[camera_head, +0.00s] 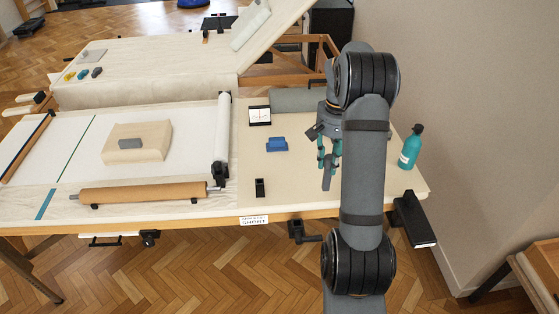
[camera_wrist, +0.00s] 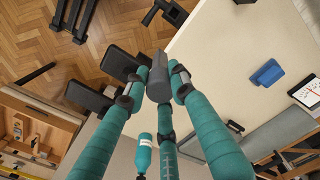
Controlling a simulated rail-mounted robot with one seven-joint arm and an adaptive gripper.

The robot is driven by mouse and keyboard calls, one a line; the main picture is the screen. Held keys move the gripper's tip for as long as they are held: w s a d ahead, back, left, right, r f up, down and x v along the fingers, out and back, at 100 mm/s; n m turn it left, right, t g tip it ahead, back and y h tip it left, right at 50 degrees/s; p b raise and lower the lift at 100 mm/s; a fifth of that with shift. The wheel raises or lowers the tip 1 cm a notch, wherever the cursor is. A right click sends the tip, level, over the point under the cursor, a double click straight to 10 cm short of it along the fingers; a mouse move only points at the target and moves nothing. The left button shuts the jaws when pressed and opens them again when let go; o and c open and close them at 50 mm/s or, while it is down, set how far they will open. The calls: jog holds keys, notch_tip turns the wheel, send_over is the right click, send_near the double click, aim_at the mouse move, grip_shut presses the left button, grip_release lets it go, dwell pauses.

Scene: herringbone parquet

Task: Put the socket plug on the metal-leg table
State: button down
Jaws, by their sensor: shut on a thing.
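My gripper (camera_head: 327,160) has three teal fingers and hangs above the right part of the big pale table (camera_head: 310,195), left of a teal bottle (camera_head: 411,146). In the wrist view, the fingertips (camera_wrist: 158,88) are shut on a small dark grey piece (camera_wrist: 158,72), apparently the socket plug; it also shows below the fingers in the head view (camera_head: 327,181). The fingers hide part of it. It appears to be held near the table's edge, clear of the top. A dark, thin leg (camera_head: 38,279) shows under the big table's left end; I cannot tell its material.
A blue block (camera_head: 277,145), a white dial card (camera_head: 260,115) and a black holder (camera_head: 260,187) stand on the big table. A brown roll (camera_head: 145,192) and a pale block (camera_head: 150,135) with a grey piece lie left. A wooden side table (camera_head: 535,270) stands lower right.

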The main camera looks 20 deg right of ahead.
jog(key=w+a+f+p, duration=0.4)
jog(key=w+f, duration=0.5)
jog(key=f, duration=0.1)
jog(key=shift+f, duration=0.15)
jog(key=c, duration=1.4)
grip_release()
jog(key=shift+c, duration=0.2)
jog(key=shift+w, duration=0.1)
